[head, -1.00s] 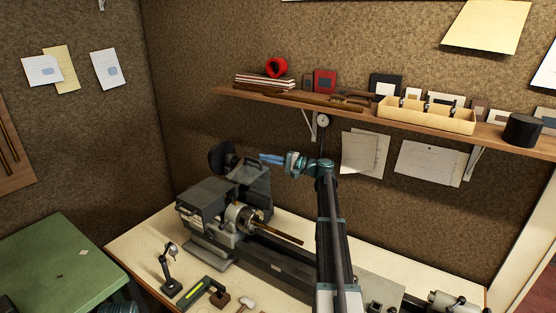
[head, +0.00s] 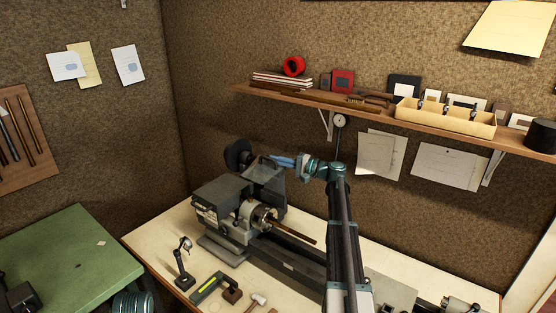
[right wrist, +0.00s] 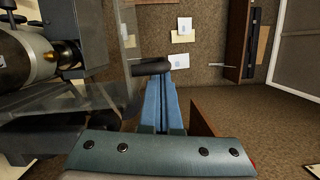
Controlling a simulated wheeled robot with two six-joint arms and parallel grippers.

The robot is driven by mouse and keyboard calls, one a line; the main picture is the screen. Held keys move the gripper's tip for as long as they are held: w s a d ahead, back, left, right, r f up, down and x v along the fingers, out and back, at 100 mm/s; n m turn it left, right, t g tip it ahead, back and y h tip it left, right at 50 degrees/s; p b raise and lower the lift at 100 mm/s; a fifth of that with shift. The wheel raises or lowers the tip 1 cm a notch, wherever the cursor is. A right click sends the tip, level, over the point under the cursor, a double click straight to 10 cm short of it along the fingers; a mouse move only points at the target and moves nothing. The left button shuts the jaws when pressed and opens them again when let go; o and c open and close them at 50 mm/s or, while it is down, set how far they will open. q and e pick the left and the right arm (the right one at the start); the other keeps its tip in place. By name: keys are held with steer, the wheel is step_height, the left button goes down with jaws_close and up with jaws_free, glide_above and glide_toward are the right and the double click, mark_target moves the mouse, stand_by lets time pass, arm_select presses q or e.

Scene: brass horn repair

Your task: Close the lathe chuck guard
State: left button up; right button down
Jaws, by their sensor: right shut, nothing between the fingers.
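The lathe chuck (head: 257,215) sits at the front of the grey headstock (head: 222,198), with a brass-coloured rod (head: 293,231) sticking out of it. The clear chuck guard (head: 270,181) stands raised above and behind the chuck, leaving the chuck uncovered from the front. My right gripper (head: 280,160) is at the guard's top edge, its blue fingers shut and empty. In the right wrist view the fingers (right wrist: 162,100) end close to a dark cylindrical bar (right wrist: 151,67) beside the clear panel (right wrist: 115,50); I cannot tell whether they touch.
A wall shelf (head: 372,112) with boxes and tape runs above and behind my right arm. A small stand (head: 184,262), a green-marked tool (head: 208,288) and a mallet (head: 257,300) lie on the bench in front of the lathe. A green table (head: 65,255) stands at left.

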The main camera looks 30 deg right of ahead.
mark_target(266, 174)
steer(key=shift+s+a+f+n, duration=0.1)
steer(key=shift+s+a+n, duration=0.3)
steer(key=shift+a+n, duration=0.35)
steer(key=a+n, duration=0.1)
steer(key=s+a+f, duration=0.1)
steer(key=a, duration=0.1)
steer(key=s+a+n, duration=0.1)
steer(key=shift+a+f+n+g+h, duration=0.3)
steer(key=shift+f+n+h, duration=0.05)
steer(key=shift+f+h, duration=0.05)
steer(key=s+a+f+n+h+b, duration=0.1)
steer(key=a+f+n+b, duration=0.3)
steer(key=f+b, duration=0.2)
steer(key=s+a+f+n+h+b, duration=0.2)
steer(key=a+f+n+b, duration=0.2)
steer(key=f, duration=0.6)
steer(key=shift+a+n+b, duration=0.2)
steer(key=shift+n+b, duration=0.6)
steer(key=shift+b, duration=0.35)
steer(key=shift+s+f, duration=0.1)
steer(key=shift+f, duration=0.05)
